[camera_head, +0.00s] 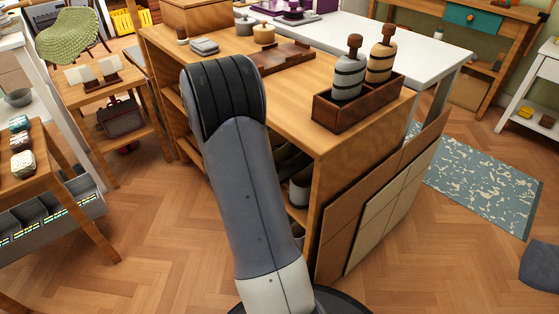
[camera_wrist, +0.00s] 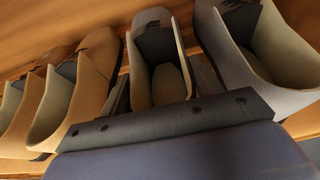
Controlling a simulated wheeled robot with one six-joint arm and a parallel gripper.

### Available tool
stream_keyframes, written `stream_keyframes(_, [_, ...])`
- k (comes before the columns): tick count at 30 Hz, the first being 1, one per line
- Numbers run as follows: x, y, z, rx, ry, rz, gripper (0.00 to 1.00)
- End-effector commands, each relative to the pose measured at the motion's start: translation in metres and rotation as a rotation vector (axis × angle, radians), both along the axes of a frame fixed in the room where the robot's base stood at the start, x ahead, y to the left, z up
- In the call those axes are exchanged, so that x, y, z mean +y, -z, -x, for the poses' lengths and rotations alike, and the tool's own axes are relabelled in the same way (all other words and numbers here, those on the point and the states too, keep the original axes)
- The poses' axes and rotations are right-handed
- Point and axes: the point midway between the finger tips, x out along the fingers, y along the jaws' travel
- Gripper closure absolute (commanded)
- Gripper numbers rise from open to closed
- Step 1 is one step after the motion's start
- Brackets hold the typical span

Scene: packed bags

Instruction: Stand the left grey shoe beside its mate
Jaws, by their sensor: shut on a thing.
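In the wrist view, the left grey shoe (camera_wrist: 158,62) is between the fingers of my gripper (camera_wrist: 162,85), which is shut on it. Its opening faces the camera and its toe points to the top of the picture. Its grey mate (camera_wrist: 270,45) is just to the right, toe also toward the top, with a narrow gap between them. Whether the held shoe touches the board under it, I cannot tell. In the head view my arm hides my gripper; a grey shoe (camera_head: 300,191) shows in the shelf opening beside my arm, and I cannot tell which one it is.
Tan shoes (camera_wrist: 88,85) stand to the left of the held shoe in the wrist view, close to my gripper. The wooden shelf unit (camera_head: 300,125) has a top and side panel near my arm. A dark box (camera_head: 350,117) with two bottles stands on top.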

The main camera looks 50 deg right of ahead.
Motion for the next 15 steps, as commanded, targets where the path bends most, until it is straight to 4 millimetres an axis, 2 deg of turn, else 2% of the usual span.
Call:
stream_keyframes(7, [0.0000, 0.0034, -0.0002, 0.000, 0.000, 0.002, 0.76])
stream_keyframes(8, [0.0002, 0.0025, 0.0000, 0.000, 0.000, 0.000, 0.37])
stream_keyframes(15, [0.0001, 0.0022, 0.0000, 0.000, 0.000, 0.000, 0.18])
